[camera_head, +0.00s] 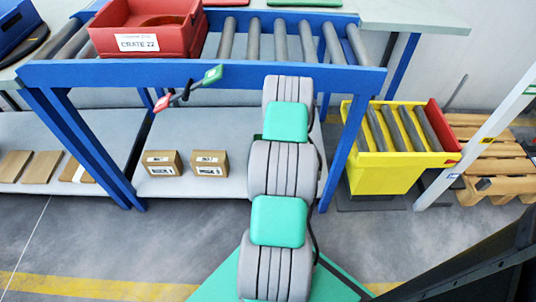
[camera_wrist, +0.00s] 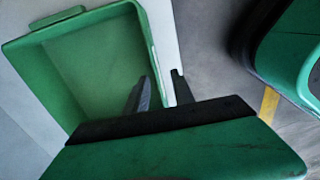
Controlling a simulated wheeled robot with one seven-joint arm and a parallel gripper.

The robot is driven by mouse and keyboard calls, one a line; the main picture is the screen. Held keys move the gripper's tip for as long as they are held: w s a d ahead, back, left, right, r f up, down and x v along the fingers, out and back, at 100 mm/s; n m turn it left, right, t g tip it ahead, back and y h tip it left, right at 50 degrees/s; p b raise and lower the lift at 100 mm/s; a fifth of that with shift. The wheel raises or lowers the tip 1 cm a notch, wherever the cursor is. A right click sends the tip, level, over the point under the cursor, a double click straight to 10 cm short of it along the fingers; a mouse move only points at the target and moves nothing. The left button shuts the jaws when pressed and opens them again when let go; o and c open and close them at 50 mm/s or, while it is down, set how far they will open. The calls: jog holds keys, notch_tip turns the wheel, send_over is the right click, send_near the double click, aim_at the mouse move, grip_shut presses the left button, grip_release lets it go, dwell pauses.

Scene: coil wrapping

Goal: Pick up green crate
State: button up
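The green crate (camera_wrist: 95,62) shows in the upper left of the wrist view, open side toward the camera, with a handle lip on its top edge and a pale label on its right wall. My gripper (camera_wrist: 161,76) reaches toward this right wall. One dark finger is inside the crate and the other is outside, with the wall between them. The fingers are apart; whether they touch the wall is unclear.
A blue-framed roller conveyor (camera_head: 300,70) carries a red crate (camera_head: 150,40) labelled CRATE 22. Two small cardboard boxes (camera_head: 163,163) stand on the lower shelf (camera_head: 195,125). A yellow bin (camera_head: 385,172) and a wooden pallet (camera_head: 500,160) are at the right. Grey floor (camera_head: 110,240) is clear in front.

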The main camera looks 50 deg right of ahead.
jog(key=shift+w, duration=0.35)
jog(key=shift+w+f, duration=0.1)
jog(key=shift+f, duration=0.3)
notch_tip(320, 180, down, 7)
jog(key=b, duration=0.4)
jog(key=shift+f, duration=0.1)
jog(key=shift+c, duration=0.5)
grip_shut()
jog(key=shift+w, duration=0.1)
